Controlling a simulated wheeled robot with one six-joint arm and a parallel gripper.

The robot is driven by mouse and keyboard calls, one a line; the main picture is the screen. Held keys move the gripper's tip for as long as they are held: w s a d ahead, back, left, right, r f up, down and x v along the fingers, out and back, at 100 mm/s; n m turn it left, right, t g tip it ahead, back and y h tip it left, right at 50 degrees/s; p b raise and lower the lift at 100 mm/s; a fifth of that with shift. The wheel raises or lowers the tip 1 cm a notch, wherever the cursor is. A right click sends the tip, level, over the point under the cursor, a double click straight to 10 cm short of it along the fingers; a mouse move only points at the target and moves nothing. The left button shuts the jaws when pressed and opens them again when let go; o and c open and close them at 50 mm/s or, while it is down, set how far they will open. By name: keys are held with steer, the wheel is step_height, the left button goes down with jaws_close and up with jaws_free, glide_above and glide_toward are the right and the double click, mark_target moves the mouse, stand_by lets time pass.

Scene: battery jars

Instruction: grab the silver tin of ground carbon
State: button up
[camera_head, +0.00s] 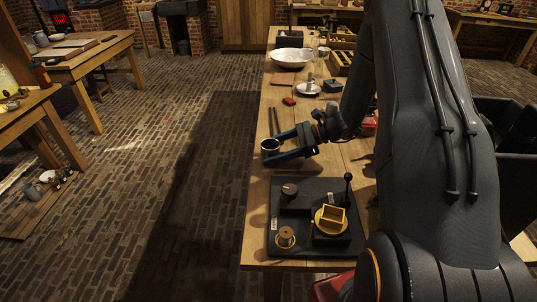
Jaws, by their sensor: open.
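A small silver-grey tin (269,147) with a dark open top or contents stands upright near the left edge of the wooden table. My gripper (275,147) is open and reaches in from the right. Its two fingertips are at the tin, one on the far side and one on the near side. I cannot tell whether either finger touches it. The label and the exact contents of the tin are too small to make out.
A black board (287,243) with a lever device and brass parts lies at the table's near end. Beyond my gripper are a small red object (289,101), a white dish (307,89) and a white bowl (291,58). My arm hides the table's right side.

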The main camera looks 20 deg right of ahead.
steer(key=p+x, duration=0.1)
steer(key=x, duration=0.3)
steer(key=shift+s, duration=0.1)
steer(key=c, duration=1.1)
steer(key=shift+c, duration=0.4)
steer(key=shift+r, duration=0.1)
